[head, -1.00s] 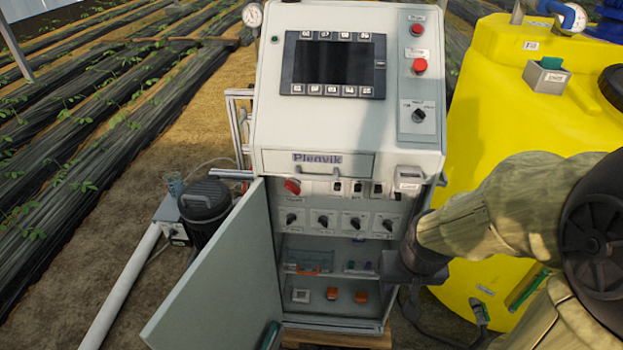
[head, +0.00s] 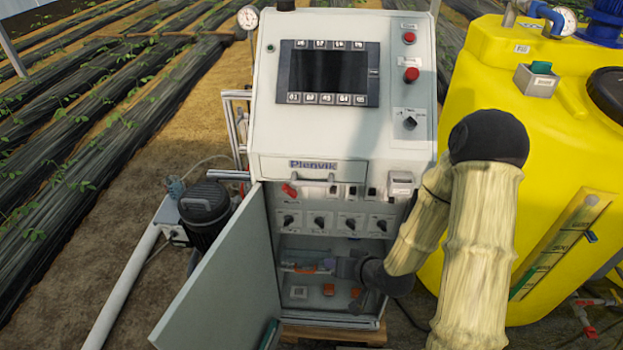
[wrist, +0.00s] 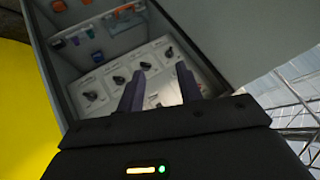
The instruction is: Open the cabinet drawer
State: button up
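The cabinet drawer (head: 340,170) is a light grey front marked "Plenvik" with a bar handle (head: 308,180), below the screen panel. It looks shut, flush with the cabinet (head: 262,130). My gripper (head: 340,268) is well below the drawer, in front of the open lower compartment. In the wrist view my gripper (wrist: 158,88) has its two dark fingers apart with nothing seen between them. A row of black knobs (wrist: 117,79) lies beyond the fingers. The drawer handle cannot be made out in the wrist view.
The cabinet door (head: 225,270) stands swung open at the left. A red switch (head: 290,190) sits just under the drawer, above the knobs. A yellow tank (head: 480,90) stands close on the right. A black motor (head: 203,208) is at the left.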

jog(key=a+r+m+t+y+p, duration=0.2)
jog(key=a+r+m+t+y, duration=0.1)
jog(key=a+m+t+y, duration=0.15)
notch_tip(320, 180, up, 6)
jog(key=d+m+t+h+p, duration=0.2)
jog(key=m+t, duration=0.4)
jog(key=m, duration=0.3)
jog(key=shift+w+d+t+h, duration=0.25)
jog(key=shift+d+t+h, duration=0.1)
jog(key=shift+h, duration=0.3)
jog(key=shift+w+f+b, duration=0.1)
jog(key=shift+w+b, duration=0.05)
jog(key=shift+b, duration=0.15)
jog(key=b+x, duration=0.8)
jog(key=b, duration=0.8)
jog(key=shift+w, duration=0.15)
